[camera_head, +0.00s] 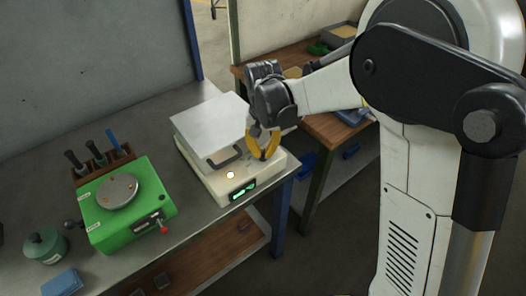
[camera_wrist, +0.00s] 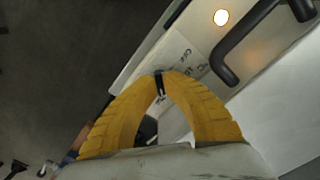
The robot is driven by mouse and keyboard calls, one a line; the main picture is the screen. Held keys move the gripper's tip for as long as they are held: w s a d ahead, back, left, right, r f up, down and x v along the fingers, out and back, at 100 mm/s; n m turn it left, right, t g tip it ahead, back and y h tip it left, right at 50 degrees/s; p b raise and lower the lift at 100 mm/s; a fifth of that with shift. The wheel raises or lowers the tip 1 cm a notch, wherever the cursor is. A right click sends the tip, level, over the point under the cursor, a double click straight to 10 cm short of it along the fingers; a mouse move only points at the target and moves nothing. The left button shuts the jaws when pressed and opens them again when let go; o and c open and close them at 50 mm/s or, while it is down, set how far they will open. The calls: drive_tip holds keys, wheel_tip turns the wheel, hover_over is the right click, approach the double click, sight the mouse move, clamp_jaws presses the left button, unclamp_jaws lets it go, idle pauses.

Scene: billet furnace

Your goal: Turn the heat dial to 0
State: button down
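The furnace (camera_head: 213,184) is a cream box with a pale lid (camera_head: 207,125) and a dark handle (camera_head: 224,157); the handle also shows in the wrist view (camera_wrist: 232,58). My gripper (camera_head: 264,156) points down at the right part of the furnace's top. In the wrist view its yellow fingers (camera_wrist: 159,84) converge with their tips close together on a narrow dark piece, which looks like the grip of the heat dial (camera_wrist: 159,82). The fingers hide most of the dial. Small printed marks (camera_wrist: 187,54) show beside the tips, too small to read surely.
A lit round lamp (camera_head: 230,175) and a green display (camera_head: 243,190) are on the furnace. A green device (camera_head: 124,203) with a round plate stands to the left, with a tool rack (camera_head: 98,162) behind it. A green jar (camera_head: 45,248) stands farther left.

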drive_tip(key=shift+n, duration=0.3)
drive_tip(key=n, duration=0.5)
drive_tip(key=shift+n, duration=0.3)
drive_tip(key=n, duration=1.2)
drive_tip(key=shift+n, duration=2.9)
drive_tip(key=c, duration=1.5)
unclamp_jaws()
drive_tip(key=shift+c, duration=0.2)
